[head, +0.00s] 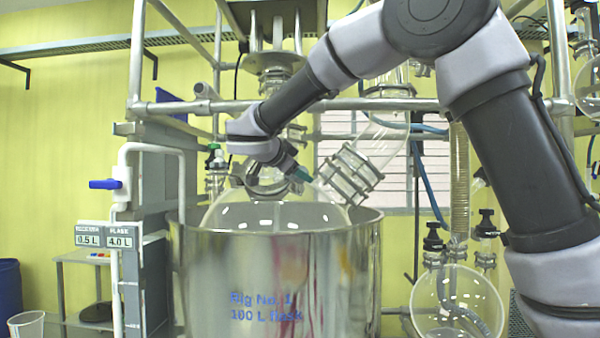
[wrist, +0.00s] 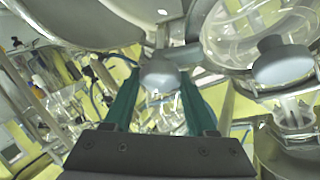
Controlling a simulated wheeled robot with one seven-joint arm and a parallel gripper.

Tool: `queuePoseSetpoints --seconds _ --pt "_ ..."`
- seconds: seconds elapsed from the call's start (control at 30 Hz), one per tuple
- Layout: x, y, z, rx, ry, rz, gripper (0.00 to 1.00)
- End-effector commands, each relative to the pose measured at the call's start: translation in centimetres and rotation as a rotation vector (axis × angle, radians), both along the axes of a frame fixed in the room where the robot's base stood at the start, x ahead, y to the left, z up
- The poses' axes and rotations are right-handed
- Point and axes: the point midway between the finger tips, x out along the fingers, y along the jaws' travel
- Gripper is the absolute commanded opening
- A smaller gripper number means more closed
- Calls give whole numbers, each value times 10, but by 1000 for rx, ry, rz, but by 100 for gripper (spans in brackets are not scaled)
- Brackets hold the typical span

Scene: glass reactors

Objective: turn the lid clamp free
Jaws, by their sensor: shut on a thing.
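My gripper (head: 300,173) is at the glass lid of the big reactor, just above the rim of the steel vessel (head: 280,268). In the wrist view its two teal fingers (wrist: 159,72) are shut on a rounded grey knob (wrist: 160,77), which I take to be the lid clamp's knob. A second, similar grey knob (wrist: 283,62) stands to the right, apart from the fingers. In the head view my arm and gripper hide most of the clamp, so its turn angle cannot be told.
Metal frame tubes (head: 240,106) cross behind and above the vessel. A slanted glass neck (head: 350,172) is close on the right of my gripper. A round glass flask (head: 457,303) hangs at the lower right. A blue-handled valve (head: 104,184) is at the left.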

Motion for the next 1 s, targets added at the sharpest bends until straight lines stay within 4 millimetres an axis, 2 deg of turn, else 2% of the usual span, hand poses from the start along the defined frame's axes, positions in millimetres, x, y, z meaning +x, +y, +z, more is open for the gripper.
queuePoseSetpoints --seconds 0.37,1.0 --pt "-1 -1 0 -110 5 93 1" --pt "0 -1 0 -561 20 470 1"
